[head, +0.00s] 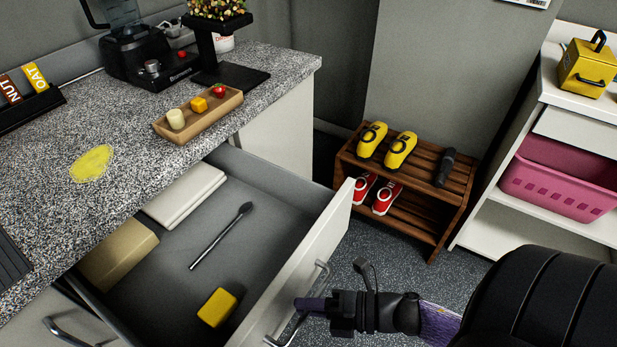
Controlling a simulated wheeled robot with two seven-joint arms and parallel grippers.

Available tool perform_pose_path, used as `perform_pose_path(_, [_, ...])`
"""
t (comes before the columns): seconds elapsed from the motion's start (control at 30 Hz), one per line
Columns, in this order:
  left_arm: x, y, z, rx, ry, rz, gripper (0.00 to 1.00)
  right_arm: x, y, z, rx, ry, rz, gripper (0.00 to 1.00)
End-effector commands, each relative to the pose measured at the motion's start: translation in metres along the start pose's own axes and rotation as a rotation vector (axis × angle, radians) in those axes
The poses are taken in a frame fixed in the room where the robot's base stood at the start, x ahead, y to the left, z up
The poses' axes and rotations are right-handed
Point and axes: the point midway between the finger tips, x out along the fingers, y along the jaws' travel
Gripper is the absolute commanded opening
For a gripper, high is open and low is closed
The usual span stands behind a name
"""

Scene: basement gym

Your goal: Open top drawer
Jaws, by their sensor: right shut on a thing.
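The top drawer (312,240) is pulled well out from under the speckled counter. Inside it lie a dark spoon-like utensil (220,236), a yellow block (217,307), a white flat item (186,196) and a tan box (118,254). My right gripper (310,304) comes in from the right and is shut on the drawer handle (322,275) at the drawer's front. The gripper hides part of the handle. My left gripper is not in view.
The counter (130,140) holds a blender (138,45) and a wooden tray (198,115). A wooden shoe rack (420,175) stands beyond the drawer. White shelves (490,215) with a pink basket (560,185) are at the right. Speckled floor lies between them.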

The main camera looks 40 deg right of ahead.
Motion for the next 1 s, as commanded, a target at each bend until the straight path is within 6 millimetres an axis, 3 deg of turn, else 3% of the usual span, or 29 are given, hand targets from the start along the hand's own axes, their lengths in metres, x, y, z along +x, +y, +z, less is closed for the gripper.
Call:
perform_pose_path(0.03, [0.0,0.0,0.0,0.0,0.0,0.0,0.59,0.0,0.0,0.0,0.0,0.0,-0.001,0.19])
perform_pose_path(0.2, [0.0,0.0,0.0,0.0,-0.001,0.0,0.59,0.0,0.0,0.0,0.0,0.0,-0.001,0.53])
perform_pose_path(0.5, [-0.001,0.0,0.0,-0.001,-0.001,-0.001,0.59,-0.004,0.0,0.0,0.0,0.0,-0.002,0.53])
perform_pose_path(0.8, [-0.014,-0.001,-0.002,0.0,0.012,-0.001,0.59,-0.074,0.001,0.0,0.001,-0.002,-0.005,0.53])
perform_pose_path(1.0, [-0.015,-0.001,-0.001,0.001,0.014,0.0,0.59,-0.098,0.0,0.0,0.0,0.0,-0.001,0.53])
